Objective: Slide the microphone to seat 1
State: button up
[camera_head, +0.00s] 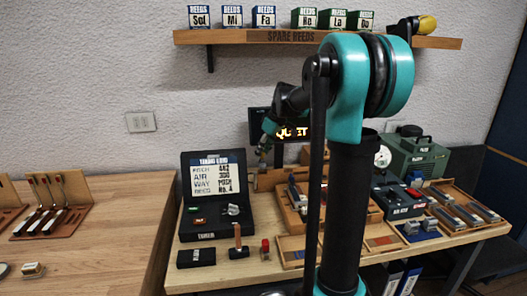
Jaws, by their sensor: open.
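I cannot make out a microphone or a marked seat 1 for certain at this size. A small brown upright piece on a dark base (238,243) stands on the wooden bench, in front of the open black tuner case (208,226). A small red-topped piece (265,248) stands just right of it. My gripper (263,152) is small in view, in the air right of the case's lid. It is open and appears empty, apart from the pieces on the bench. My own arm hides part of the bench's middle.
A black box (196,257) lies at the bench's front left. Wooden trays (290,248), a dark box with a red part (398,201) and a green machine (417,157) fill the right side. A dark screen (291,133) stands behind. A shelf (300,37) holds reed boxes.

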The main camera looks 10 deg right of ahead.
grip_shut()
dwell(0.4)
jog(key=d, duration=1)
jog(key=shift+d, duration=0.3)
grip_release()
